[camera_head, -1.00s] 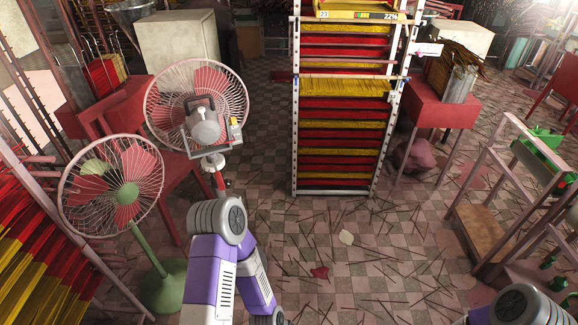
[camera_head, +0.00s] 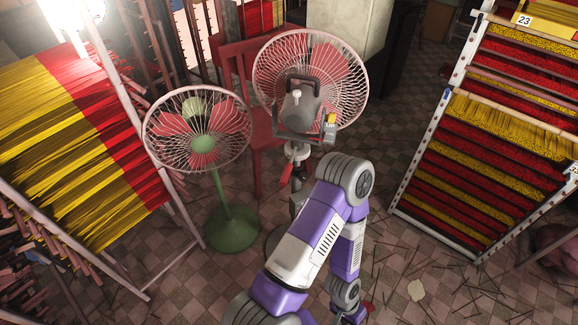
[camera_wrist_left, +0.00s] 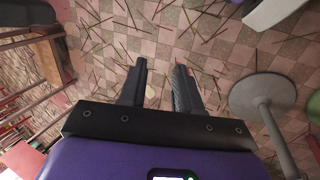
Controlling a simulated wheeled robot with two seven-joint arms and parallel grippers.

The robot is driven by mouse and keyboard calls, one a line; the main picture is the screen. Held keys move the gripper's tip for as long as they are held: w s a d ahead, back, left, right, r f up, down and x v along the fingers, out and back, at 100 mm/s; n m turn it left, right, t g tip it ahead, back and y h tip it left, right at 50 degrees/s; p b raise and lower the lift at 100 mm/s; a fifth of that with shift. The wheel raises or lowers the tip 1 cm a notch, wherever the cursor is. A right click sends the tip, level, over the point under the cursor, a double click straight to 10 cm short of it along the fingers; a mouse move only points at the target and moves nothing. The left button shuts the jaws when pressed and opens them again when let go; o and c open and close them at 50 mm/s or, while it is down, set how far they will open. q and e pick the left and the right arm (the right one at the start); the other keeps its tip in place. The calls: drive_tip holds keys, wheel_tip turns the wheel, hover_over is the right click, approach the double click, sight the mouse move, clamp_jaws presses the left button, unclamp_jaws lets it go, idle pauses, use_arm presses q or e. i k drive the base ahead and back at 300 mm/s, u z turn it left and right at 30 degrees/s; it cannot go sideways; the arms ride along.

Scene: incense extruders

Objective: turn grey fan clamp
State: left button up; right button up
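The grey fan (camera_head: 298,103) stands in the head view with its pink cage facing away and its grey motor towards me. In the left wrist view my left gripper (camera_wrist_left: 161,66) is open and empty above the floor. A round grey base (camera_wrist_left: 262,92) with a pole is right of it. My right gripper is out of view.
A green fan (camera_head: 204,142) on a green stand is left of the grey fan. A red chair (camera_head: 262,120) is behind. Incense racks stand at left (camera_head: 85,145) and right (camera_head: 480,140). Tiled floor with scattered sticks lies between the grey fan and the right rack.

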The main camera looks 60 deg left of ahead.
sight(303, 176)
drive_tip(key=u, duration=0.65)
drive_tip(key=i, duration=0.55)
drive_tip(key=u, duration=0.65)
